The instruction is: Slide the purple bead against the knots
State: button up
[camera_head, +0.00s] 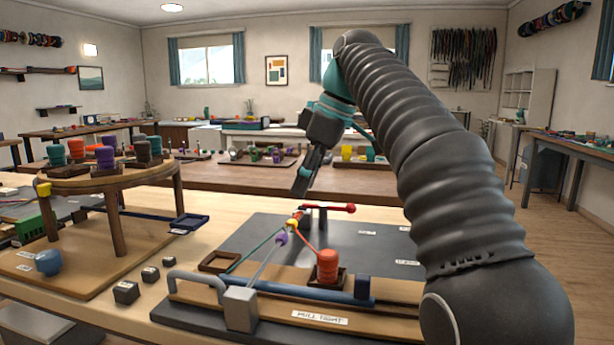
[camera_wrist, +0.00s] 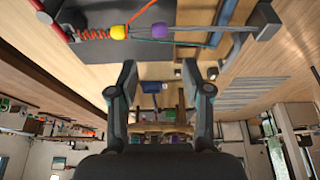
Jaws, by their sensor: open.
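The purple bead (camera_head: 282,239) sits on the cords above the dark board in the head view. A yellow bead (camera_head: 292,224) is just beyond it, on the knot side. In the wrist view the purple bead (camera_wrist: 159,30) is right of the yellow bead (camera_wrist: 118,32), with a short gap between them. The coiled red-orange knots (camera_wrist: 93,34) lie left of the yellow bead. My gripper (camera_head: 303,184) is above and beyond the beads in the head view. In the wrist view my gripper (camera_wrist: 160,72) is open and empty, with the beads beyond its fingertips.
A red spool (camera_head: 327,264) stands in a dark holder near the cords. A red-tipped bar (camera_head: 335,208) crosses by the knots. A grey clamp block (camera_head: 240,308) is at the front. A round wooden stand (camera_head: 100,184) with spools is left. The dark board (camera_head: 375,250) has bare room.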

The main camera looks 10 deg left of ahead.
jog(key=shift+d+r, duration=0.15)
jog(key=shift+r, duration=0.2)
